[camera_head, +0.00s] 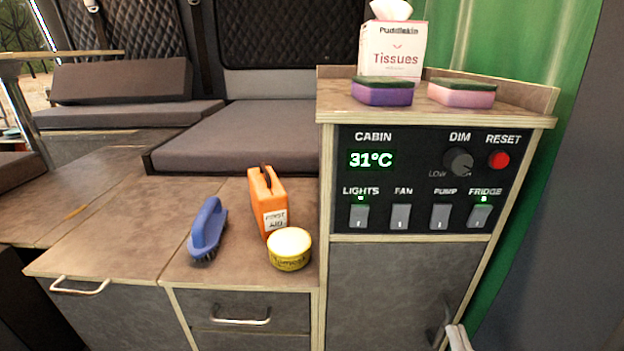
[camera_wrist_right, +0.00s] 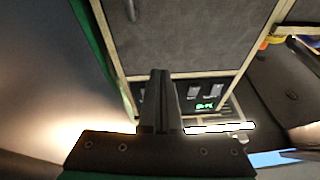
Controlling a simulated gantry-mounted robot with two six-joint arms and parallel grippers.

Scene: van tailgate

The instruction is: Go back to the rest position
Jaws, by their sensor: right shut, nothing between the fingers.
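My right gripper shows in the right wrist view (camera_wrist_right: 160,98), its two dark fingers closed together with nothing between them. It is near the control panel (camera_head: 410,180) and the grey cabinet door (camera_head: 390,285). In the head view only a small pale part (camera_head: 459,338), apparently of my right gripper, shows at the bottom edge beside the door handle (camera_head: 438,325); I cannot tell whether it touches the handle. The panel reads 31°C, and the lights above the LIGHTS and FRIDGE switches glow green. My left gripper is not in view.
On the lower counter (camera_head: 130,215) stand a blue brush (camera_head: 207,228), an orange first aid box (camera_head: 268,200) and a yellow tin (camera_head: 289,249). A tissue box (camera_head: 392,50), a purple sponge (camera_head: 382,92) and a pink sponge (camera_head: 461,93) sit on the cabinet top. The counter's left side is mostly clear.

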